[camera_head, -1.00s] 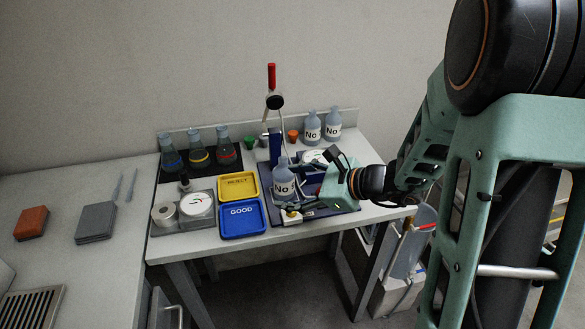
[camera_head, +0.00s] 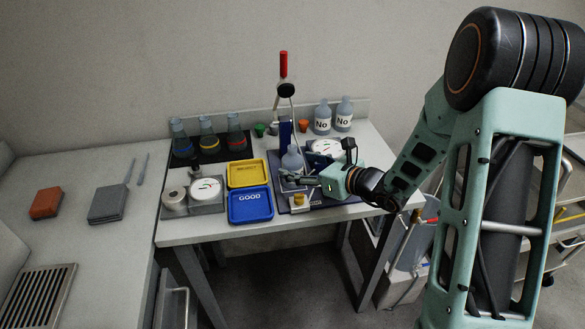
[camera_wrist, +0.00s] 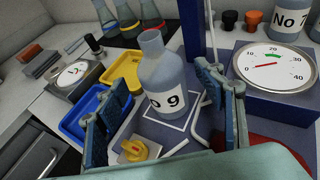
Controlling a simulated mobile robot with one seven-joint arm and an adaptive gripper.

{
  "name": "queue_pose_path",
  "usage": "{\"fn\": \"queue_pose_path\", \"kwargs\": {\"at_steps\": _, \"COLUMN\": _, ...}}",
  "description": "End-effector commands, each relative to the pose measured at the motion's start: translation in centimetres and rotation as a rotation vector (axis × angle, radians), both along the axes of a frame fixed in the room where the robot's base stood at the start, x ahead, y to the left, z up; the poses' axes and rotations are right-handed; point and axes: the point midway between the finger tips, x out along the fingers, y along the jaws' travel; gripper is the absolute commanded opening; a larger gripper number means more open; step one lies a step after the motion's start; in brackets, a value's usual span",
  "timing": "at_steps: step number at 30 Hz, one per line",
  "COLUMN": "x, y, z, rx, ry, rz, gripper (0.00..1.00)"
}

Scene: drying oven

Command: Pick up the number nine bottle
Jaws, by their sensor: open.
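The number nine bottle (camera_wrist: 158,75) is grey-blue with a white label ending in 9. It stands upright inside a white outlined square on the blue base of a stand, and it also shows in the head view (camera_head: 292,160). My gripper (camera_wrist: 162,112) is open, with one blue finger to the left of the bottle and one to the right. The bottle is between or just beyond the fingertips, and I cannot tell whether they touch it. In the head view my gripper (camera_head: 302,182) comes from the right, low beside the bottle and partly covering it.
A yellow knob (camera_wrist: 135,148) sits in front of the bottle. A dial gauge (camera_wrist: 275,68) is at right. The yellow tray (camera_head: 247,173) and blue tray (camera_head: 250,205) lie left. Several flasks stand on a black mat (camera_head: 205,149). Two other bottles (camera_head: 322,118) stand at the back.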

Motion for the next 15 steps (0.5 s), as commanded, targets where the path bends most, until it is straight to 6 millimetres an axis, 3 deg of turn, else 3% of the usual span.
{"fn": "queue_pose_path", "kwargs": {"at_steps": 6, "x": 2.0, "y": 2.1, "z": -0.6, "rx": -0.001, "ry": 0.001, "rz": 0.003, "gripper": 0.63}}
{"fn": "queue_pose_path", "kwargs": {"at_steps": 15, "x": 2.3, "y": 2.3, "z": -0.8, "rx": -0.001, "ry": 0.001, "rz": 0.001, "gripper": 0.62}}
